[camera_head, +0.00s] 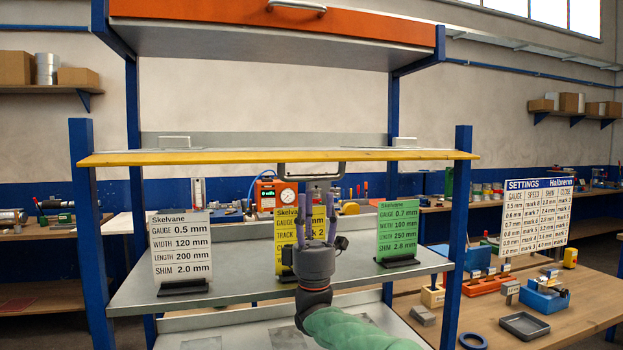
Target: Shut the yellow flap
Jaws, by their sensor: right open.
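The yellow flap (200,158) shows edge-on as a thin, nearly level panel across the blue-posted rack, in its raised position. A grey bar handle (284,170) hangs under the middle of its front edge. My right gripper (318,190) points upward just below this handle, with its fingers apart. The fingertips overlap the handle area in the picture; I cannot tell whether they touch it. Nothing shows held between the fingers. My left gripper is out of view.
An orange flap (220,30) with its own handle is above. A white placard (181,245), a yellow placard (286,235) and a green placard (399,232) stand on the grey shelf (235,270) below. A cluttered workbench (570,322) is at right.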

